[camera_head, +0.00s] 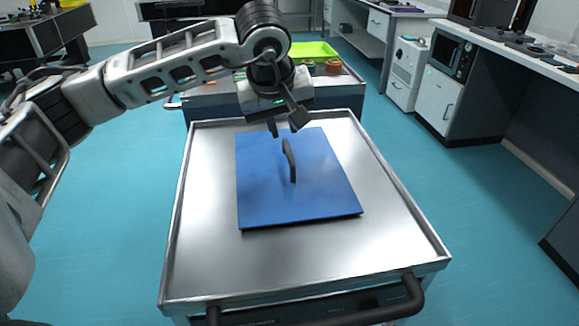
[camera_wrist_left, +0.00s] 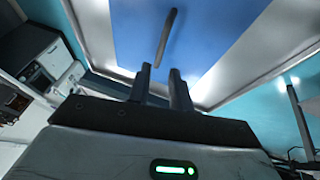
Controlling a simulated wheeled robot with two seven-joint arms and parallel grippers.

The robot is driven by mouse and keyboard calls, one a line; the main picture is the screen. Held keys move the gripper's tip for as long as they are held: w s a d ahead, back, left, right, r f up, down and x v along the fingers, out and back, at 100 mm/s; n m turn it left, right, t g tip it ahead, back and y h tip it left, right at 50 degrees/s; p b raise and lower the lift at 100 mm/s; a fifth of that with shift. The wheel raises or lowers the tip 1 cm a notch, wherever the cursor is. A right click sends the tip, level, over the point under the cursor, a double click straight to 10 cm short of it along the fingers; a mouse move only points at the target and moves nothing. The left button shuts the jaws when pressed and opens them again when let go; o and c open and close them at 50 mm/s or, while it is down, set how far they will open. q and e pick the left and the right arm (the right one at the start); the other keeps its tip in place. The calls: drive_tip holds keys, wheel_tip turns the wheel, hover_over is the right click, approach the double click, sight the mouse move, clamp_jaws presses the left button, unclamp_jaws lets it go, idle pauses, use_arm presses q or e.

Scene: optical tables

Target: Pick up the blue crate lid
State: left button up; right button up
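The blue crate lid (camera_head: 258,185) lies flat on the metal top of a cart, with a dark upright handle (camera_head: 290,163) near its middle. The lid also shows in the left wrist view (camera_wrist_left: 205,35), with its handle (camera_wrist_left: 165,37) beyond my fingertips. My right gripper is in neither view.
The steel cart top (camera_head: 205,250) is bare around the lid, with a raised rim and a dark push handle (camera_head: 320,316) at the near side. Behind stands another table with a lime green tray (camera_head: 315,50). Counters and cabinets (camera_head: 440,100) stand at the right.

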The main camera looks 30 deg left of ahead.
sight(288, 151)
use_arm(q)
drive_tip(key=x, duration=0.4)
drive_tip(key=shift+w+f, duration=0.15)
drive_tip(key=shift+f, duration=0.15)
drive_tip(key=shift+p+x, duration=0.3)
drive_tip(key=shift+x, duration=2.3)
clamp_jaws()
